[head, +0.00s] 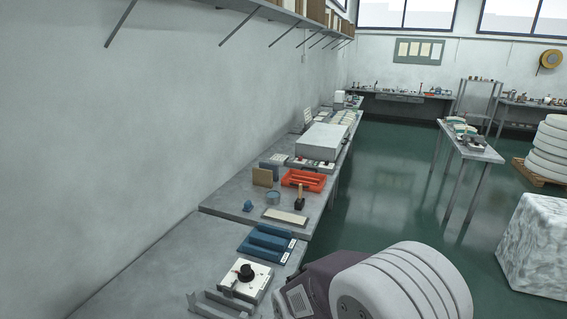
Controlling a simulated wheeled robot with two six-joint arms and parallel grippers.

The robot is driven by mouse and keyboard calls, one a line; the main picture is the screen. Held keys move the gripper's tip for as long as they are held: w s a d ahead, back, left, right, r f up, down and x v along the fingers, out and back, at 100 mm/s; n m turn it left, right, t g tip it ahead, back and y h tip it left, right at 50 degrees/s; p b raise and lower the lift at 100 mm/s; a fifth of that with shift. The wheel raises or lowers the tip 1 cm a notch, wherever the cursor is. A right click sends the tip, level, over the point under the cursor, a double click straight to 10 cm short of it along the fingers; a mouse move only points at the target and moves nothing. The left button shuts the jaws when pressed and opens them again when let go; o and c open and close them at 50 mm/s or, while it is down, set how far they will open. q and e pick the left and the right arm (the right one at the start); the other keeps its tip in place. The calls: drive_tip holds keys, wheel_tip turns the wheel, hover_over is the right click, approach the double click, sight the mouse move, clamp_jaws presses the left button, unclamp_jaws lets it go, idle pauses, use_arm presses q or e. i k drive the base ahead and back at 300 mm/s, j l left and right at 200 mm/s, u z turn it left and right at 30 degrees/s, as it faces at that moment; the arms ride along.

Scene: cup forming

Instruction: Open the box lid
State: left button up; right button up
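A pale grey, flat-topped box (323,141) sits on the long bench against the left wall, and its top looks closed. A white box with a black knob (245,281) stands on the nearest bench at the bottom; I cannot tell which of these the task's box is. Neither of my grippers is in view, so their relation to the boxes is hidden.
Blue blocks (266,242), a red-orange tray (303,180) and a dark-handled tool (300,197) lie along the benches. Green floor (385,205) is clear beyond.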

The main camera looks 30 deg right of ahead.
sight(320, 133)
drive_tip(key=l+z, duration=0.1)
drive_tip(key=l, duration=0.3)
drive_tip(key=i+l+z, duration=0.1)
drive_tip(key=l, duration=0.35)
drive_tip(key=i+l+z, duration=0.1)
drive_tip(key=l, duration=0.3)
drive_tip(key=i+l+z, duration=0.1)
drive_tip(key=l, duration=0.3)
drive_tip(key=i+l+z, duration=0.1)
drive_tip(key=l, duration=0.3)
drive_tip(key=i+l+z, duration=0.15)
drive_tip(key=i+z, duration=0.15)
drive_tip(key=i, duration=0.6)
drive_tip(key=i+z, duration=0.3)
drive_tip(key=i, duration=0.65)
